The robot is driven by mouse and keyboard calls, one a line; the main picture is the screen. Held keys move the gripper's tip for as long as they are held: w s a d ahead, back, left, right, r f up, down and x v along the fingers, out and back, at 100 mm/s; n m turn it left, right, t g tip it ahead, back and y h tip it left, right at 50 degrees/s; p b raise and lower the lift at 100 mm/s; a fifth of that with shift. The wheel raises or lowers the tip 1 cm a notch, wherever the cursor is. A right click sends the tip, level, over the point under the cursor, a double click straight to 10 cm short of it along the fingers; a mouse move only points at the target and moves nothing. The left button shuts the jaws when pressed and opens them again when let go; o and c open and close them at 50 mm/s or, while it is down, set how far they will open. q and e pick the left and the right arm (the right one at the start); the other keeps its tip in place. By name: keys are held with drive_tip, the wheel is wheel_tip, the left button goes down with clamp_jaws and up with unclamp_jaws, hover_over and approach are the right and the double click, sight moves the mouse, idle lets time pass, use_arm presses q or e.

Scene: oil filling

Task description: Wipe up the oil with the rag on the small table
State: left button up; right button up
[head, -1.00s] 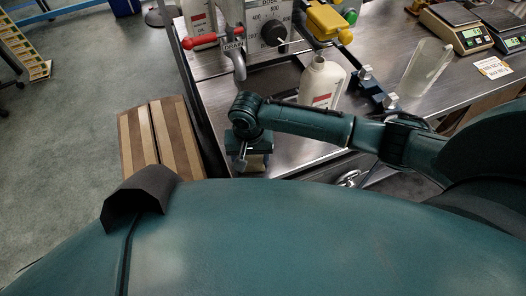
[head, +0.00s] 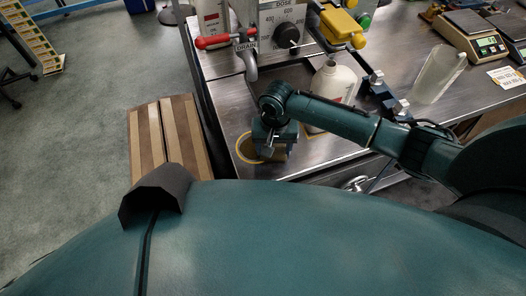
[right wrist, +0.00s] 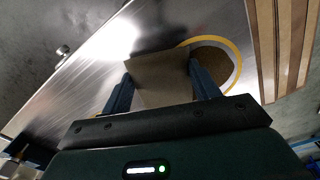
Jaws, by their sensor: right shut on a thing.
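My right gripper (head: 272,146) is low over the near-left corner of the steel bench. In the right wrist view, its two fingers (right wrist: 163,80) are shut on a folded tan rag (right wrist: 158,72). A brown oil patch (right wrist: 212,62) inside a yellow ring (right wrist: 236,56) shows beside the rag, partly hidden by it and a finger. In the head view the yellow ring (head: 240,152) shows left of the gripper. I cannot tell whether the rag touches the bench. The small wooden-slat table (head: 148,135) stands left of the bench, its visible top bare. My left gripper is not in view.
On the steel bench (head: 225,110), a white bottle (head: 332,88) stands just behind my right arm. A drain tap with a red handle (head: 212,42) and a dosing unit (head: 285,25) are further back. A clear beaker (head: 438,72) and scales (head: 470,38) stand at right.

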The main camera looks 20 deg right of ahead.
drive_tip(key=a, duration=0.8)
drive_tip(key=shift+s+a, duration=0.1)
drive_tip(key=shift+a, duration=0.15)
drive_tip(key=shift+d, duration=1.85)
drive_tip(key=shift+s+r, duration=2.45)
drive_tip(key=shift+r, duration=0.1)
